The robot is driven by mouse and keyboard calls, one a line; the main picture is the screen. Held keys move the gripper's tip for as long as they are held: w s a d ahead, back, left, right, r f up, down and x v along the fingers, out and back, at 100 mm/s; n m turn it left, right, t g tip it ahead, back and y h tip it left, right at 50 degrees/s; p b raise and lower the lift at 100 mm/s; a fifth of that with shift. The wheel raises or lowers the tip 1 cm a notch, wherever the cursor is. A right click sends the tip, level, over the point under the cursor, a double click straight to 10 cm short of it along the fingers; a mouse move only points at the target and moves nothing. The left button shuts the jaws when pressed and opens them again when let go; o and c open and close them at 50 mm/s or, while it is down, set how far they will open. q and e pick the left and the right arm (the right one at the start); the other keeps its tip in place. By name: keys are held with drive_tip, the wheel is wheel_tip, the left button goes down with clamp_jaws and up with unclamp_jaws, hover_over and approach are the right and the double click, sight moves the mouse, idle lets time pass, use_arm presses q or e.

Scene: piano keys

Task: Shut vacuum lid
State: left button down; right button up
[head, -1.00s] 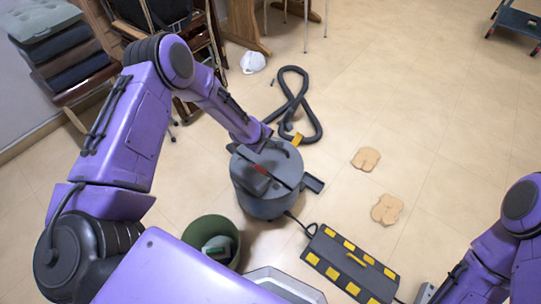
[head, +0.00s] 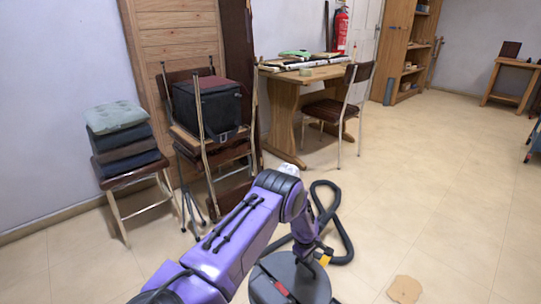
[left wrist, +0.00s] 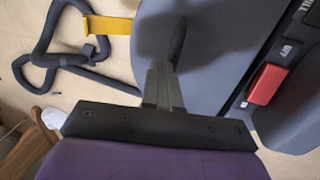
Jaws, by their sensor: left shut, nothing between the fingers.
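The vacuum (head: 308,283) is a grey round canister at the bottom of the head view, cut off by the frame edge. Its grey lid, with a red switch (head: 283,289), looks roughly level; I cannot tell whether it is fully seated. In the left wrist view the grey lid surface (left wrist: 205,50) fills the upper middle, with the red switch (left wrist: 267,84) at the right. My right gripper is out of view.
A dark hose (head: 340,225) lies coiled on the floor behind the vacuum. A tan foot-shaped mat (head: 405,289) is at right. Stacked chairs (head: 205,125), a cushioned chair (head: 124,170) and a table (head: 300,80) stand behind.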

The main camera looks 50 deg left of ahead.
use_arm(q)
drive_tip(key=shift+w+f, duration=0.15)
drive_tip(key=shift+f, duration=0.1)
idle(0.4)
wheel_tip(320, 180, up, 14)
drive_tip(key=w+p, duration=0.2)
drive_tip(key=p, duration=0.2)
drive_tip(key=shift+w+a+p, duration=0.25)
drive_tip(key=shift+w+p, duration=0.1)
drive_tip(key=shift+p, duration=0.05)
drive_tip(key=shift+f, duration=0.15)
